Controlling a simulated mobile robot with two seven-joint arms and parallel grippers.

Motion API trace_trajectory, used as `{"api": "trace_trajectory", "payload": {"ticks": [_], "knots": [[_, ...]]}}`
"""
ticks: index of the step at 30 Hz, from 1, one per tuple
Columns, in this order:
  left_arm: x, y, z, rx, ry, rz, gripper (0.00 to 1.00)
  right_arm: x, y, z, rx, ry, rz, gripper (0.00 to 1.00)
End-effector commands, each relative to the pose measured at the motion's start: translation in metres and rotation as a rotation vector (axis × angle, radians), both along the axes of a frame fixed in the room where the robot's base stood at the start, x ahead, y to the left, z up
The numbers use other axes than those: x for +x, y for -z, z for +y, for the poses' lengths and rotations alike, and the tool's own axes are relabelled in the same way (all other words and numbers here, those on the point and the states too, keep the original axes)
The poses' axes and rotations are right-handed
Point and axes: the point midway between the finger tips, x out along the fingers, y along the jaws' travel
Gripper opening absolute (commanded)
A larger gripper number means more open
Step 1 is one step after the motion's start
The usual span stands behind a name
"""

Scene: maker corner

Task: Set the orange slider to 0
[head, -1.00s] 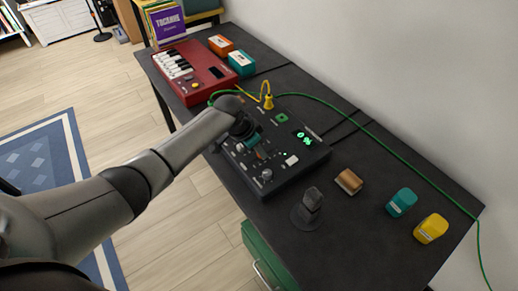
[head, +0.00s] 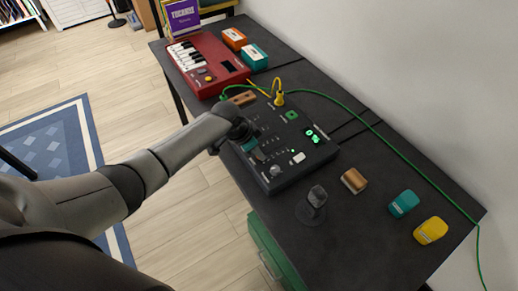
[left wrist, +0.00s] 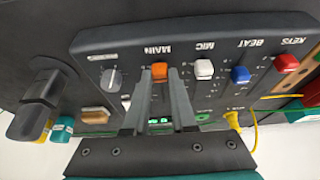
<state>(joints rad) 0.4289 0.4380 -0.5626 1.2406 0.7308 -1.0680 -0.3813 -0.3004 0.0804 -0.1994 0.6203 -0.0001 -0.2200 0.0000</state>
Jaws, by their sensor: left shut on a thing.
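The black mixer (head: 262,173) lies on the dark table, with a green lit display (head: 313,136) whose digits are too small to read surely. In the left wrist view, the orange slider (left wrist: 159,71) sits in the MAIN channel of the mixer (left wrist: 110,42), near the lettered edge. My left gripper (left wrist: 160,78) is shut on its cap, one finger on each side. The fingers hide part of the slot and scale. In the head view my left gripper (head: 246,145) is over the mixer's near left side and hides the orange cap. My right gripper is not in view.
White (left wrist: 204,69), blue (left wrist: 240,74) and red (left wrist: 286,63) sliders stand in a row beside the orange one.

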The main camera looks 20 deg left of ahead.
Motion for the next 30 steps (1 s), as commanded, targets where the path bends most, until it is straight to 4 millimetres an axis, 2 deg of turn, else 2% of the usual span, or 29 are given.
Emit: {"api": "trace_trajectory", "payload": {"ticks": [1,6,9,20,23,30], "knots": [[-0.003,0.002,0.003,0.007,-0.001,0.011,0.28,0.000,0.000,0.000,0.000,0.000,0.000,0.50],[-0.002,0.002,0.003,0.006,-0.001,0.008,0.47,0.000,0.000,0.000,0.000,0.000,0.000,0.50],[-0.002,0.001,0.002,0.005,-0.001,0.007,0.55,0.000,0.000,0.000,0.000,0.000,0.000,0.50],[-0.003,-0.006,0.003,0.003,-0.001,0.004,0.55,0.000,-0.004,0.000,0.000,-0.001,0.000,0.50],[-0.006,-0.018,0.006,0.003,0.000,0.004,0.55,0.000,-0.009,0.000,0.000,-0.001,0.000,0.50],[-0.019,-0.058,0.017,0.005,0.000,0.003,0.55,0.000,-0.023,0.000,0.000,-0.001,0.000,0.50]]}}
